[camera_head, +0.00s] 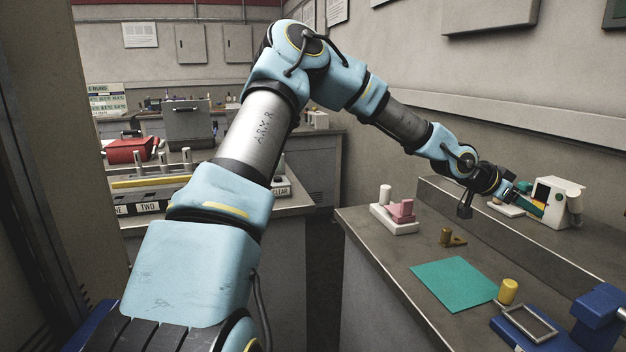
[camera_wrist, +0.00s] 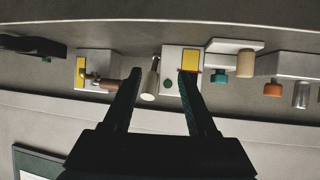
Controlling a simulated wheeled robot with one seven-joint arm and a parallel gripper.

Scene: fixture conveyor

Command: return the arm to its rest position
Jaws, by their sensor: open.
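My arm reaches across the head view from lower left to the right-hand bench. My gripper (camera_head: 525,197) is at its end, over the raised back ledge and just left of a white device with a dark panel (camera_head: 567,204). A gap between gripper and device is hard to judge there. In the wrist view my gripper's two dark fingers (camera_wrist: 162,76) are spread apart with nothing clamped between them. A pale cylinder (camera_wrist: 150,82) shows between the fingertips. A white block with a yellow square (camera_wrist: 170,83) shows behind the right finger.
The bench (camera_head: 385,262) holds a white block with pink part (camera_head: 402,225), a brass bracket (camera_head: 452,238), a teal mat (camera_head: 454,284), a yellow cylinder (camera_head: 508,291) and a blue vise (camera_head: 598,318). A wall (camera_head: 480,80) rises behind. A left bench carries a labelled rack (camera_head: 150,192).

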